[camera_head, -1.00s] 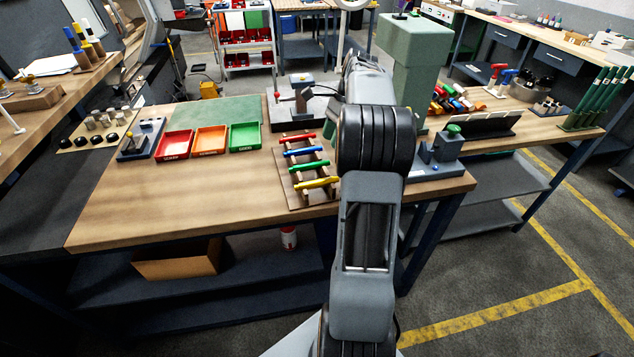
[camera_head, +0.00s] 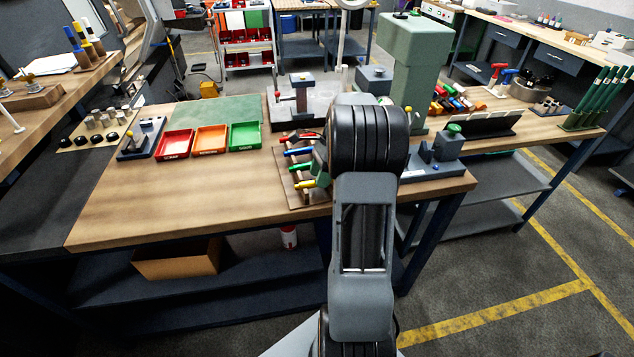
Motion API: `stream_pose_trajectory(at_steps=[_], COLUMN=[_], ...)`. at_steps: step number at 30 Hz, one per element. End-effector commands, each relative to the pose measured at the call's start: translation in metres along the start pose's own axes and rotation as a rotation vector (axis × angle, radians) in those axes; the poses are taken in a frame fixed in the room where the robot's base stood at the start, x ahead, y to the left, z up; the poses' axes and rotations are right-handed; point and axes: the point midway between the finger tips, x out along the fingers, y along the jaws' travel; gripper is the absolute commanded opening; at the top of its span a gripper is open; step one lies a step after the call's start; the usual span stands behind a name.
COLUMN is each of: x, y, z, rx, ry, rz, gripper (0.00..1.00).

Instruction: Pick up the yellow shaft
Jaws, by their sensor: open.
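The yellow shaft (camera_head: 309,184) lies across the front of a wooden rack (camera_head: 292,197), left of my arm. Its left part shows, and its right end is covered. Behind it on the same rack lie a green shaft (camera_head: 301,168), a blue shaft (camera_head: 297,152) and a red shaft (camera_head: 302,137). My gripper (camera_head: 321,172) shows only in part at the right side of the rack, close to the yellow shaft. My arm hides most of it. It is open, and I cannot tell whether it touches the shaft.
Red (camera_head: 175,144), orange (camera_head: 210,140) and green (camera_head: 245,136) trays stand left of the rack. A grey fixture (camera_head: 437,160) is to the right, and a tall green machine column (camera_head: 402,70) stands behind. The front left of the bench (camera_head: 170,205) is clear.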

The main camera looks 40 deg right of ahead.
Motion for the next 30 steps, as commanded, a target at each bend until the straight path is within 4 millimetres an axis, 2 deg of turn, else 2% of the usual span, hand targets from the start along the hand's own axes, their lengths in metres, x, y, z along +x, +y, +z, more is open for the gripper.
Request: stream_pose_trajectory(at_steps=[4, 12, 27, 30], x=[0.0110, 0.0126, 0.0122, 0.0122], y=[0.0004, 0.0004, 0.0004, 0.0005], z=[0.0003, 0.0001, 0.0000, 0.0000], rx=[-0.001, -0.001, -0.001, -0.001], ry=[0.000, 0.000, 0.001, 0.001], rz=[0.001, 0.001, 0.000, 0.001], gripper=[0.55, 0.55, 0.07, 0.00])
